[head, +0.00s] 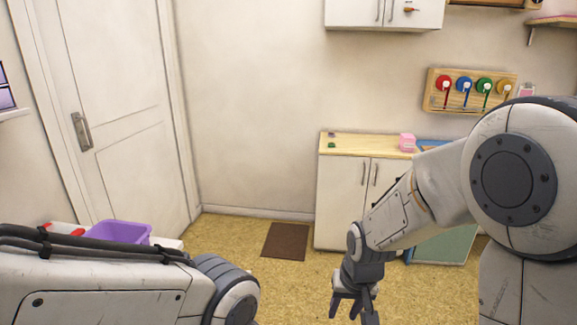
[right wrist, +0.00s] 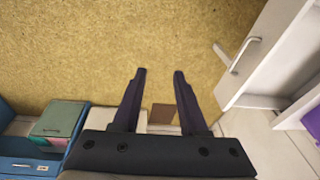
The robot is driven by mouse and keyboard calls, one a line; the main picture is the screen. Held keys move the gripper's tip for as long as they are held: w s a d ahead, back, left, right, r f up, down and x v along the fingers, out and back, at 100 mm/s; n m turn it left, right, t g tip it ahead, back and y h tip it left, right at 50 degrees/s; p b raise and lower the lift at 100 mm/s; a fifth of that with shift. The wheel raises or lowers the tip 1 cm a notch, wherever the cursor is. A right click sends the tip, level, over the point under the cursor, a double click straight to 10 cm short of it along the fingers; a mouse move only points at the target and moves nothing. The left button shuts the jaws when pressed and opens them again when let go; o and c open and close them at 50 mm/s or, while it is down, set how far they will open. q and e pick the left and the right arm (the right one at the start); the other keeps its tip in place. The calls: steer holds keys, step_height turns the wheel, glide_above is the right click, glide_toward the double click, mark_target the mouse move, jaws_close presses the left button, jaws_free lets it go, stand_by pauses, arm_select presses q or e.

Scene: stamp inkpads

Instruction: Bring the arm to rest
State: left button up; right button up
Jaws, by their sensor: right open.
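My right gripper (head: 355,308) hangs low over the yellow-brown floor, in front of the white cabinet, pointing down. In the right wrist view its two dark fingers (right wrist: 159,74) are apart with only floor between the tips, so it is open and empty. My left arm lies across the lower left of the head view; its gripper is out of view. A small green item (head: 331,145) and a pink box (head: 407,142) stand on the wooden top of the white cabinet (head: 340,200), away from my right gripper.
A brown mat (head: 286,241) lies on the floor. A purple bin (head: 118,232) stands at the left, partly behind my left arm. A wall rack (head: 440,100) holds several coloured discs. A white door (head: 110,110) is at the left. Floor around the mat is clear.

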steer(key=s+d, duration=0.7)
steer(key=s+a+r+n+g+p, duration=0.2)
steer(key=s+a+r+n+p, duration=0.6)
steer(key=s+a+r, duration=0.5)
step_height(320, 180, up, 3)
steer(key=shift+s+a+r+p, duration=0.2)
steer(key=shift+a+p, duration=0.2)
steer(key=shift+p, duration=0.5)
steer(key=shift+w, duration=0.1)
